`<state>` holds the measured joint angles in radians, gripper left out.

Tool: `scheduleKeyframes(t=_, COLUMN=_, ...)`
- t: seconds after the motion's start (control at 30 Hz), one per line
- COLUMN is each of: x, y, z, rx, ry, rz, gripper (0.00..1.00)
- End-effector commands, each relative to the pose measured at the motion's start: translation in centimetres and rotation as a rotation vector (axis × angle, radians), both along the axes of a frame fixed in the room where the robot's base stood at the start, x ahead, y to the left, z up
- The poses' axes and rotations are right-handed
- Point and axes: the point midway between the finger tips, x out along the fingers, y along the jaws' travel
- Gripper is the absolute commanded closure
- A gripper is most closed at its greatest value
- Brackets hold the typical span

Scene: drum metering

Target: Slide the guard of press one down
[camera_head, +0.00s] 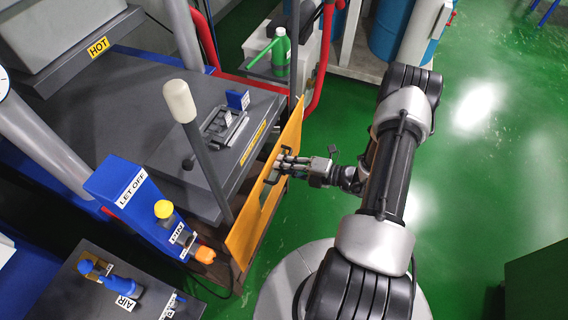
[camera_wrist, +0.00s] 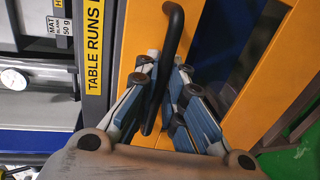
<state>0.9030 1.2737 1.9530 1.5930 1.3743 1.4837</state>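The guard of the press is a flat orange-yellow panel (camera_head: 247,235) standing along the front side of the dark press table (camera_head: 180,160). It also shows in the wrist view (camera_wrist: 129,45). A black bar handle (camera_wrist: 174,28) sticks out from its face. My gripper (camera_head: 284,163) is at this handle, on the outer side of the guard. In the wrist view the fingers (camera_wrist: 163,75) lie on both sides of the bar, close against it, and appear shut on it. The lower end of the handle is partly hidden by the fingers.
A blue LET OFF box (camera_head: 130,190) with a yellow knob and a tall white-knobbed lever (camera_head: 180,101) stand left of the guard. A green bottle (camera_head: 281,50) and red pipes (camera_head: 322,50) are behind. Green floor (camera_head: 490,190) lies open to the right.

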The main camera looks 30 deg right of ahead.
Motion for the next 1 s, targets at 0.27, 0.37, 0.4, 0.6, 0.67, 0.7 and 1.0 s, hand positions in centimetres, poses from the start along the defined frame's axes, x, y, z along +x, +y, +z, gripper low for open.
scheduleKeyframes(t=0.27, x=-0.2, y=0.0, z=-0.5, rx=-0.004, ry=0.012, rz=-0.001, gripper=0.83)
scheduleKeyframes(t=0.37, x=-0.1, y=0.0, z=-0.5, rx=-0.004, ry=0.011, rz=-0.001, gripper=0.83)
scheduleKeyframes(t=0.4, x=-0.1, y=0.0, z=-0.4, rx=-0.004, ry=0.011, rz=-0.001, gripper=0.83)
scheduleKeyframes(t=0.6, x=-0.4, y=-0.3, z=-0.3, rx=-0.004, ry=0.009, rz=-0.003, gripper=0.83)
scheduleKeyframes(t=0.67, x=-0.8, y=-0.7, z=-0.1, rx=-0.004, ry=0.009, rz=-0.004, gripper=0.83)
scheduleKeyframes(t=0.7, x=-1.2, y=-1.0, z=0.0, rx=-0.004, ry=0.008, rz=-0.005, gripper=0.83)
scheduleKeyframes(t=1.0, x=-6.1, y=-4.8, z=1.2, rx=-0.005, ry=0.010, rz=-0.008, gripper=0.83)
